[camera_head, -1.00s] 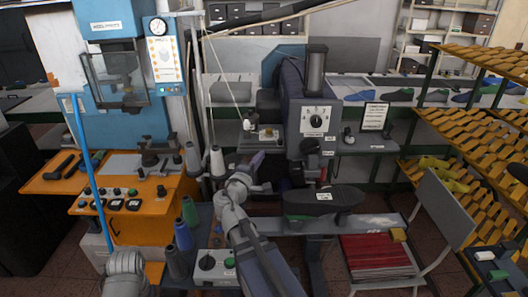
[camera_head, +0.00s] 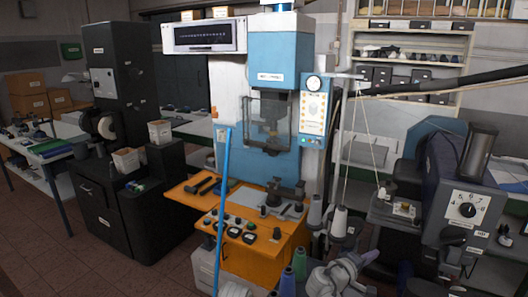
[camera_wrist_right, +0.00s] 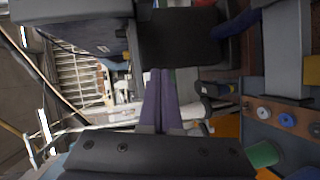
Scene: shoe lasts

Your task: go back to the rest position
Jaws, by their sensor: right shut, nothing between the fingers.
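My right gripper (camera_wrist_right: 160,100) shows in the right wrist view with its two purple-grey fingers together and nothing between them. Of my left arm only a rounded grey part shows at the bottom edge, near the blue pole (camera_head: 222,190). My left gripper is out of view.
An orange bench (camera_head: 262,238) with tools and knobs stands under a blue press (camera_head: 279,52). A black cabinet machine (camera_head: 117,70) and a white table (camera_head: 45,160) are at the left. Bare tiled floor (camera_head: 95,268) lies at the lower left. A green cone (camera_wrist_right: 262,154) is near my right wrist.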

